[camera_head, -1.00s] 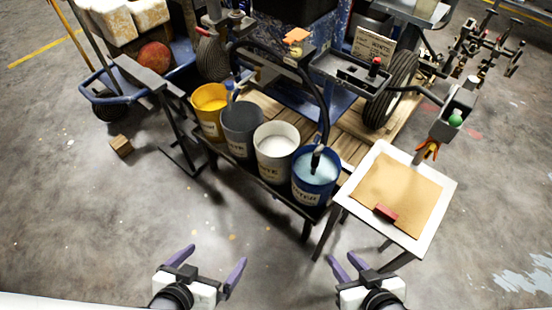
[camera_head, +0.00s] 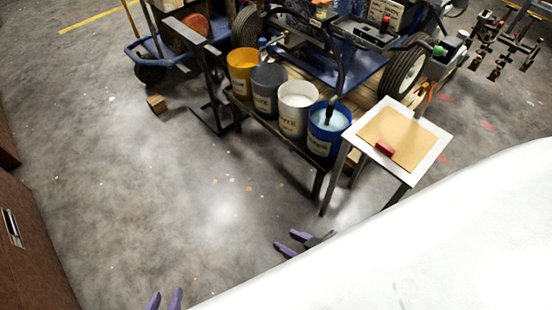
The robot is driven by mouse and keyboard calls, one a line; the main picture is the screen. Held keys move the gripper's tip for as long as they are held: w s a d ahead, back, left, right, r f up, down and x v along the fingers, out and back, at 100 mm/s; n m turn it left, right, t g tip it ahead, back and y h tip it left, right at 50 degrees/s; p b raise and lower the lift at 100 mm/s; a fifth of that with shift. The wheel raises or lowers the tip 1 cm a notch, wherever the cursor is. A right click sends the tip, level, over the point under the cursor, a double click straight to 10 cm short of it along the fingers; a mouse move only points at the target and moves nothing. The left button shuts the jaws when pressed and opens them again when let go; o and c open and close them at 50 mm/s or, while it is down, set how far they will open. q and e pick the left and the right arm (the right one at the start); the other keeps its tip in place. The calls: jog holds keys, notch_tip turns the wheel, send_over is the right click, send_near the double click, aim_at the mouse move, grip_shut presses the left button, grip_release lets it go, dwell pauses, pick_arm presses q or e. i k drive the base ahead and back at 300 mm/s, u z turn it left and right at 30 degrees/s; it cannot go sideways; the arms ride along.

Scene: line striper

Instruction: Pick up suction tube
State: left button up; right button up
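The black suction tube (camera_head: 338,68) arches over the cart and runs down into the blue bucket (camera_head: 322,140), which holds pale blue liquid. Its lower end stands in the bucket near the rim. My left gripper (camera_head: 163,294) shows only its purple fingertips at the bottom edge, apart with nothing between them. My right gripper (camera_head: 284,241) shows two purple fingers, apart and empty, over the floor in front of the bucket stand. Both grippers are well clear of the tube. A large white surface, perhaps part of me, hides the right arm and the lower right.
A white bucket (camera_head: 297,117), a grey bucket (camera_head: 265,98) and a yellow bucket (camera_head: 240,81) stand left of the blue one. A white-edged side table (camera_head: 437,137) with a red block (camera_head: 384,149) stands right. A brown cabinet (camera_head: 30,255) is at left. The middle floor is clear.

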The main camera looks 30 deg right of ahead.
aim_at(330, 105)
jog(key=z, duration=0.4)
jog(key=k, duration=0.25)
jog(key=u, duration=0.95)
jog(key=i, duration=2.05)
jog(key=z, duration=1.85)
jog(key=i, duration=0.8)
jog(key=z, duration=0.7)
